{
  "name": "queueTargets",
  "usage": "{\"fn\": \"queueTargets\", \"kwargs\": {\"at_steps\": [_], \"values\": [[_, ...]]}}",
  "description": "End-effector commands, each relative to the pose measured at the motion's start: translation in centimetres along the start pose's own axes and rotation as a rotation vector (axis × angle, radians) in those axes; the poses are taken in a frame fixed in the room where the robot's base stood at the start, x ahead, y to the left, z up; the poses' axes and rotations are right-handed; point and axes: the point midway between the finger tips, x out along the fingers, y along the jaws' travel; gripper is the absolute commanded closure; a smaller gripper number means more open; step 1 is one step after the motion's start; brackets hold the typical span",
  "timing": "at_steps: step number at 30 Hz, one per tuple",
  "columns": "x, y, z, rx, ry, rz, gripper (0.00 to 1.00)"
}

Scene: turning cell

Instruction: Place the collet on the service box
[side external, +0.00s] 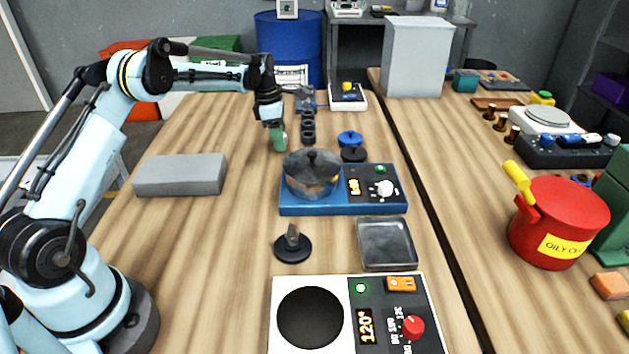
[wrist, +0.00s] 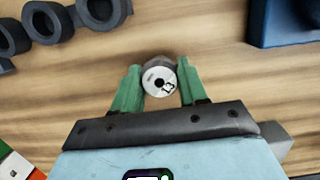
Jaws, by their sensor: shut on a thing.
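My gripper (side external: 279,140) points down over the wooden table, behind the pot, with its green fingers low near the tabletop. In the wrist view my gripper (wrist: 160,84) is shut on the collet (wrist: 158,78), a small grey cylinder with a pale face marked 13 and a dark centre hole. The collet is hidden in the side view. A low grey box (side external: 180,175) lies on the table to the left, and a tall pale grey box (side external: 416,58) stands at the back. Neither is labelled, so I cannot tell which is the service box.
A row of dark ring holders (side external: 308,127) stands just right of my gripper, and shows in the wrist view (wrist: 55,22). A lidded pot (side external: 312,176) sits on a blue hotplate (side external: 335,208). The wood between the low grey box and the pot is clear.

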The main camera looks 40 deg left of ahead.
Motion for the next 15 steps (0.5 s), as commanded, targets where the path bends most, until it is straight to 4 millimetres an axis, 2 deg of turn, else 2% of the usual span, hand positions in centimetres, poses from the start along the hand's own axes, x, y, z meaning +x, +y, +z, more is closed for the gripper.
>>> {"fn": "queueTargets", "kwargs": {"at_steps": [5, 9, 15], "values": [[-1.4, 0.0, 0.2, 0.0, 0.0, 0.0, 0.98], [-3.9, 0.0, 0.6, 0.0, 0.0, 0.0, 0.98], [-6.0, -3.6, 3.4, 0.005, -0.001, 0.0, 0.98]]}}
